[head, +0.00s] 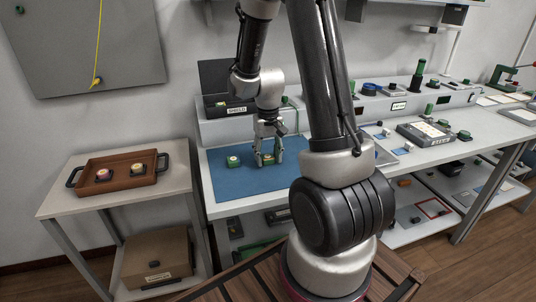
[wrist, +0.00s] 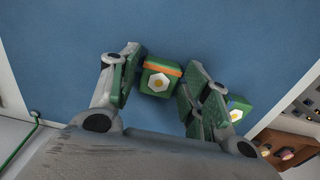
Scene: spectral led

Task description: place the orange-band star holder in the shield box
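The orange-band star holder (wrist: 160,78) is a green block with an orange band and a white badge with a yellow centre. In the wrist view it lies between the two fingers of my gripper (wrist: 162,72), close to both. In the head view my gripper (head: 267,158) points down over the blue mat (head: 230,184), with the holder (head: 268,159) low between its fingers. The fingers are spread around it, with no clear grip visible. The shield box (head: 228,107), labelled SHIELD, sits on the raised ledge behind the mat, its dark lid up. Its inside is mostly hidden.
A second green holder (head: 233,161) stands left of my gripper on the mat; it also shows in the wrist view (wrist: 238,108), just outside the right finger. A brown tray (head: 117,185) with two round pieces stands on the left side table. A grey case (head: 424,134) lies farther right.

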